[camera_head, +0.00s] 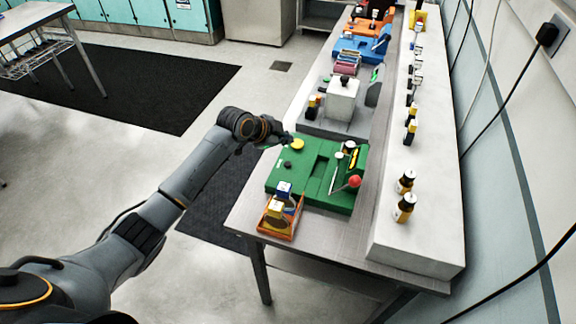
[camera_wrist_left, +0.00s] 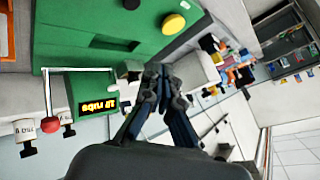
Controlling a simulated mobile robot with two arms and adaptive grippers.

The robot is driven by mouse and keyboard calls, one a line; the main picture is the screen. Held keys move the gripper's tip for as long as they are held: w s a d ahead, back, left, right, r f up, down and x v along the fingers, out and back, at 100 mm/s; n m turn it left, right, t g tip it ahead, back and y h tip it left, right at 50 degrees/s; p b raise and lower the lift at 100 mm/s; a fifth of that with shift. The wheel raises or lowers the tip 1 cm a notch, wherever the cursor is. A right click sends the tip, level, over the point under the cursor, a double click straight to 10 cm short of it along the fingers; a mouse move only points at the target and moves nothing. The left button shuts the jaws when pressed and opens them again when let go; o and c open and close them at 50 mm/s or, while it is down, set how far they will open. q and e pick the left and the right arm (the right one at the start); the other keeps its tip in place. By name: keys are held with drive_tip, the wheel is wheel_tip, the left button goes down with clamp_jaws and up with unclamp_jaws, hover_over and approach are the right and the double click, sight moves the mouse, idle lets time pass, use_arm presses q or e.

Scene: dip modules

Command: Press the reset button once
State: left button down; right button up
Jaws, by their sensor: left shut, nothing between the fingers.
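A green module (camera_head: 312,176) lies on the bench, with a round yellow button (camera_head: 297,144) at its far left corner and a small black knob (camera_head: 288,165) nearer. No label names the reset button legibly. A lever with a red ball (camera_head: 354,181) stands at the module's right. My left gripper (camera_head: 288,138) is shut and empty, right beside the yellow button in the head view; I cannot tell whether they touch there. In the left wrist view the fingertips (camera_wrist_left: 164,76) show apart from the yellow button (camera_wrist_left: 173,24), which is above them. My right gripper is out of view.
An orange tray (camera_head: 280,228) with small bottles stands at the module's near edge. A grey module with a white block (camera_head: 342,98) sits behind. A raised white shelf (camera_head: 415,228) with several bottles runs along the right. Open floor lies left of the bench.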

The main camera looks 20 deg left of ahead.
sight(286, 165)
use_arm(q)
wheel_tip(286, 165, down, 3)
drive_tip(key=shift+s+r+b, duration=0.1)
drive_tip(key=shift+b, duration=0.9)
wheel_tip(286, 165, down, 4)
drive_tip(key=b, duration=0.2)
drive_tip(key=shift+r+b, duration=0.25)
drive_tip(key=shift+b, duration=0.1)
drive_tip(key=shift+f+b, duration=0.3)
drive_tip(key=shift+f, duration=0.2)
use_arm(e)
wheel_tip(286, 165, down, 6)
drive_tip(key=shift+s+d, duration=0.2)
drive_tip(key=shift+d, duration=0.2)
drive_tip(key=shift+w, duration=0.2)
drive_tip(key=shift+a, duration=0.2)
use_arm(q)
drive_tip(key=shift+f, duration=0.15)
drive_tip(key=shift+f, duration=0.25)
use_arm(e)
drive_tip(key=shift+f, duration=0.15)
